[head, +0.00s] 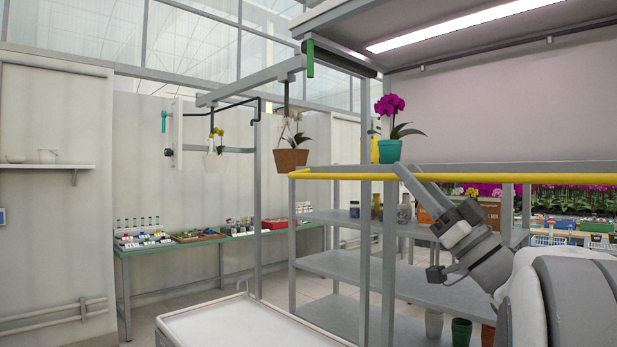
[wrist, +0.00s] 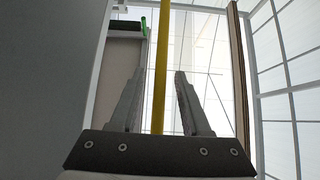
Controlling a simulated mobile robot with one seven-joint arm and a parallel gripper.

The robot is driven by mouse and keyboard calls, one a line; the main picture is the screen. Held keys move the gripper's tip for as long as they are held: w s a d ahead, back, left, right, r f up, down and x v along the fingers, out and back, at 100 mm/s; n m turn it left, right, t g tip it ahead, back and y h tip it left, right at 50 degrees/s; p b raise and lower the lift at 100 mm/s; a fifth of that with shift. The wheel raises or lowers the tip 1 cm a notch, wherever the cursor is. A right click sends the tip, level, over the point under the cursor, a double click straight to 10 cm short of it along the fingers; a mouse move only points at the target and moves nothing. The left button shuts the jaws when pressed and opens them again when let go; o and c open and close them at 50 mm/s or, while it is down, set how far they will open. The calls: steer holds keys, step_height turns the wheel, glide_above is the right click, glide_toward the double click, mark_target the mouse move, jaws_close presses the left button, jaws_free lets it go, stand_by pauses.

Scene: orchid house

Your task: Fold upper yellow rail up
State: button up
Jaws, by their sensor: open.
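The upper yellow rail (head: 340,176) runs level along the front of the top shelf, with a bend at its left end. My gripper (head: 402,170) reaches up to the rail from the lower right, near the teal pot. In the wrist view, my gripper (wrist: 160,76) is open. The yellow rail (wrist: 160,45) passes lengthwise between its two fingers, with a gap visible on both sides. I cannot tell how deep the rail sits between the fingers.
A purple orchid in a teal pot (head: 390,150) stands on the top shelf just behind the rail, close to my gripper. A grey post (head: 390,240) stands left of my arm. A terracotta pot (head: 291,160) hangs at the left end. A white-topped table (head: 235,325) is in front.

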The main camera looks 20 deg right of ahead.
steer(key=shift+c, duration=0.2)
jaws_close()
stand_by(1.1)
